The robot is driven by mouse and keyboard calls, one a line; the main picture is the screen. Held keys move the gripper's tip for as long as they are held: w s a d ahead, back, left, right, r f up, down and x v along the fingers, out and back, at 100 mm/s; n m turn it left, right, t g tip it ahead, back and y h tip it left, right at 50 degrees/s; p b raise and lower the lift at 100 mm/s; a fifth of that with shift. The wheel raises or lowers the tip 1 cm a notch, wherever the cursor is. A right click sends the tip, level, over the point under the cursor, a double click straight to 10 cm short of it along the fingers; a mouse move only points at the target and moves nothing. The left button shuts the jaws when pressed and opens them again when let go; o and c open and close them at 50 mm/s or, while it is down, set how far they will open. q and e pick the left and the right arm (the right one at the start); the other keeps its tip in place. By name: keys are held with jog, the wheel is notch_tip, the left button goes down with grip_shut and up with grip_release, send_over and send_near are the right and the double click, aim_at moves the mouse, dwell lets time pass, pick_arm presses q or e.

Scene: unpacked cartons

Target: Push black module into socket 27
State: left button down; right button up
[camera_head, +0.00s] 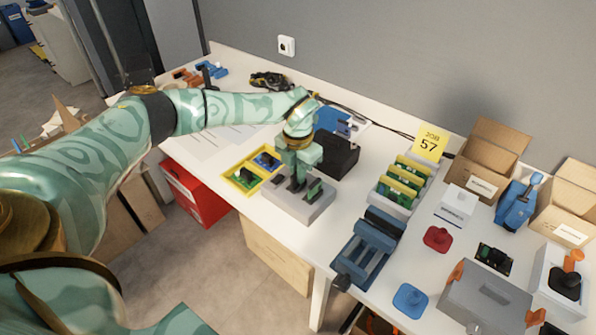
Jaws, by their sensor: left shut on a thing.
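My left gripper (298,176) reaches down over a grey socket block (302,207) near the table's front edge. It is shut on a small dark piece, which appears to be the black module (296,185), mostly hidden by the fingers. The module is upright at the block's top; I cannot tell how deep it sits in a socket. A green board (315,190) stands in the block just right of the gripper. No number 27 is readable. My right gripper is not in view.
A yellow-edged tray (244,179) with small boards lies left of the block. A black box (336,155) stands close behind. To the right are a blue vise (367,246), a rack of green boards (401,185), a yellow "JOB 57" card (429,143) and open cartons (492,157).

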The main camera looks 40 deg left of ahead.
pick_arm(q)
jog(key=c, duration=1.5)
grip_release()
jog(key=shift+o, duration=0.2)
notch_tip(320, 180, up, 16)
jog(key=p, duration=0.4)
jog(key=shift+r+p, duration=0.15)
jog(key=shift+p, duration=0.25)
